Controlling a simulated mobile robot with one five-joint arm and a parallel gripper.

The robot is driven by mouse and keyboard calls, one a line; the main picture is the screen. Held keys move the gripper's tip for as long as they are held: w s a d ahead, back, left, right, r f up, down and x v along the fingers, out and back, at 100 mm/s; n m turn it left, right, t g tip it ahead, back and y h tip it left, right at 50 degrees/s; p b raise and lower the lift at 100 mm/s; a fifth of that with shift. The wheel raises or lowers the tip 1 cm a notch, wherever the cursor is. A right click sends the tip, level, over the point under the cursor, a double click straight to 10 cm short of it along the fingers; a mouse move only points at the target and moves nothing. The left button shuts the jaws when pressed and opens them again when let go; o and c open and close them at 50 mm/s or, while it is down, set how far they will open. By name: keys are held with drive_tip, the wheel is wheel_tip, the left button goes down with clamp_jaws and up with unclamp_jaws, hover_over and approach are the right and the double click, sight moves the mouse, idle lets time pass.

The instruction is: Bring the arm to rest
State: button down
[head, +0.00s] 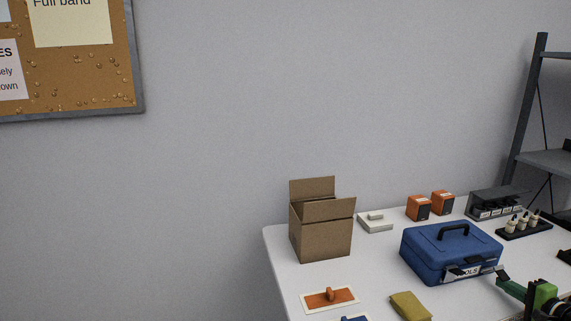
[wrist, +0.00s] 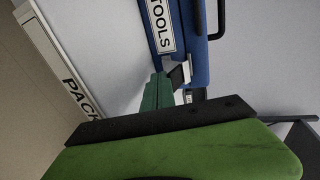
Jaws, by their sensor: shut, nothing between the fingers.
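My gripper (head: 505,279) is at the lower right of the head view, in front of the right end of the blue toolbox (head: 450,250). It is shut and holds nothing. In the wrist view my gripper (wrist: 160,92) reaches up toward the toolbox (wrist: 203,45), whose TOOLS label shows at the top. Whether the fingertips touch the toolbox I cannot tell. The rest of my green and black arm runs out of the head view at the lower right corner.
On the white table (head: 285,262) stand an open cardboard box (head: 320,235), orange boxes (head: 418,208), a dark rack (head: 495,203) and a bottle tray (head: 524,227). An orange-handled float (head: 330,299) and a yellow cloth (head: 410,306) lie in front. A shelf (head: 545,160) rises behind right.

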sight(521, 310)
drive_tip(key=shift+w+a+r, duration=0.1)
drive_tip(key=shift+w+r, duration=0.05)
drive_tip(key=shift+w, duration=0.25)
idle(0.3)
drive_tip(key=shift+s, duration=0.1)
drive_tip(key=shift+f+v, duration=0.25)
drive_tip(key=shift+v, duration=0.85)
drive_tip(key=shift+f+v, duration=0.25)
drive_tip(key=shift+v, duration=0.85)
drive_tip(key=shift+f+v, duration=0.3)
drive_tip(key=shift+v, duration=0.8)
drive_tip(key=shift+s, duration=0.2)
